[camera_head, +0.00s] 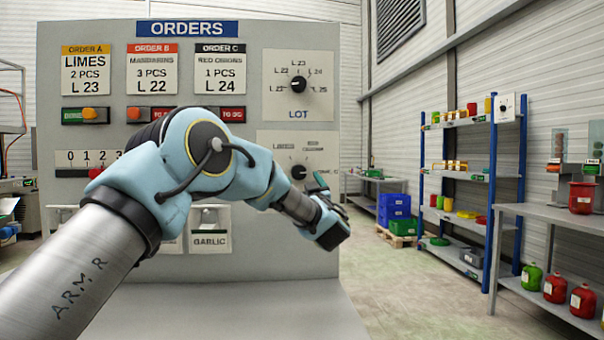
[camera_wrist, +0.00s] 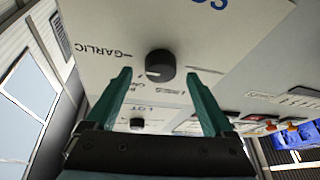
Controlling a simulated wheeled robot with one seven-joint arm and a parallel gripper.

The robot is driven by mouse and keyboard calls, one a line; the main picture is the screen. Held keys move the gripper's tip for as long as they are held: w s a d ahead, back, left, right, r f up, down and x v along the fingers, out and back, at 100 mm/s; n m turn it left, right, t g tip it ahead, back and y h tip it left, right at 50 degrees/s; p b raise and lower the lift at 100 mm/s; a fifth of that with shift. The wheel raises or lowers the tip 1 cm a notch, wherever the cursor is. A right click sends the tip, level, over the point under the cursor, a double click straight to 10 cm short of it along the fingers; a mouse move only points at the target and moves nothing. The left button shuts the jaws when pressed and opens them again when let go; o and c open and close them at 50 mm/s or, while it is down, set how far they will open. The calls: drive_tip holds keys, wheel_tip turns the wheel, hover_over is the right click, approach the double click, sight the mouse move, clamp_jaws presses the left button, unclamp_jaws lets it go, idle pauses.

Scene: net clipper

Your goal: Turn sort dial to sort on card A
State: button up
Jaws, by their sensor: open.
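The sort dial (camera_head: 298,171) is a black knob on the lower right plate of the grey orders panel. In the wrist view the dial (camera_wrist: 160,66) appears upside down between the two green fingertips, which look spread on either side without clear contact. A pale mark shows on its left side there, toward the GARLIC label; the exact setting is hard to read. My gripper (camera_wrist: 159,76) is open and empty. Card A (camera_head: 86,70) reads LIMES, 2 PCS, L 23. My arm hides part of the panel in the head view.
The LOT dial (camera_head: 298,84) is above the sort dial. Card B (camera_head: 152,68) and card C (camera_head: 220,68) hang beside card A, with switches (camera_head: 86,115) below. A blue shelf rack (camera_head: 470,180) and a side table (camera_head: 550,217) stand at right, beyond open floor.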

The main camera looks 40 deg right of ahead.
sight(299, 172)
drive_tip(key=shift+x, duration=1.25)
drive_tip(key=shift+c, duration=0.4)
drive_tip(key=c, duration=1.3)
